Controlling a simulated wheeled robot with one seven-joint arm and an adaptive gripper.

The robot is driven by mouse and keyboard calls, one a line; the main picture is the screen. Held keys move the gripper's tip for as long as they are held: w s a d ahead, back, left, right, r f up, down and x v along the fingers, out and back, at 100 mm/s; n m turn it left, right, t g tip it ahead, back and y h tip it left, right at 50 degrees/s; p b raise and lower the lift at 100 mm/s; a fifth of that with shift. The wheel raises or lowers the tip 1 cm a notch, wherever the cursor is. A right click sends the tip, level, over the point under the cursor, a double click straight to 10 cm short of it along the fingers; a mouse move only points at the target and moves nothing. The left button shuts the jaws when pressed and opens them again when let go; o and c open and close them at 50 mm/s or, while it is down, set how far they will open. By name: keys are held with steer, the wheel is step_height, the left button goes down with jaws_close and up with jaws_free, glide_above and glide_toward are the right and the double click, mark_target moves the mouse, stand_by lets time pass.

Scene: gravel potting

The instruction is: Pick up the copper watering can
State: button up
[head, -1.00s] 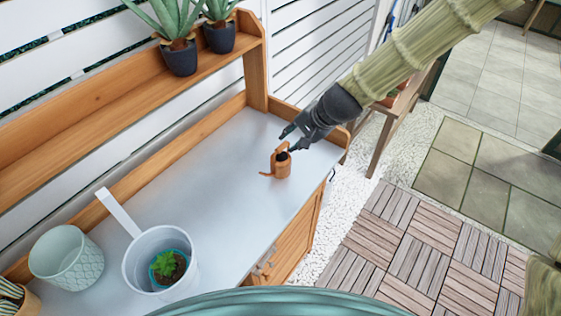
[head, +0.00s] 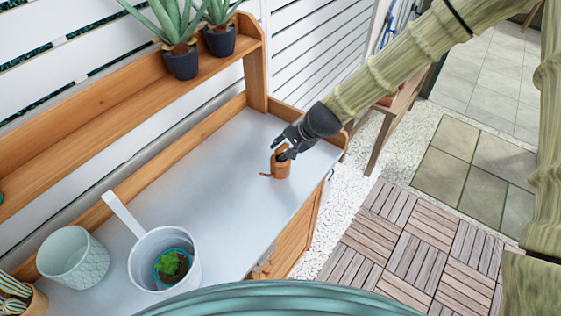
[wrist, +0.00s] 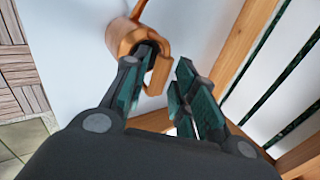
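The small copper watering can (head: 282,169) stands upright on the grey top of the wooden potting bench (head: 228,150), toward its far right end. Its thin spout points left in the head view. My gripper (head: 284,147) is right at the can's top and handle side. In the wrist view the can (wrist: 122,36) is at the top, and my open gripper (wrist: 166,62) has its fingers apart around the handle (wrist: 161,72). One finger reaches into the gap between handle and body; the other is outside the handle. I cannot tell whether either finger touches it.
A white pot with a long handle (head: 145,262), holding a small potted plant (head: 172,265), and a pale green pot (head: 72,258) stand at the near left. Dark pots with spiky plants (head: 181,62) stand on the raised shelf. The bench middle is clear.

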steer(key=shift+x, duration=0.95)
steer(key=shift+c, duration=0.2)
jaws_close()
steer(key=shift+r+b, duration=0.7)
steer(key=shift+r, duration=0.95)
steer(key=s+d+r+b, duration=0.1)
steer(key=s+b, duration=0.4)
steer(key=s, duration=1.1)
steer(key=shift+r+b, duration=0.3)
steer(key=shift+r, duration=0.1)
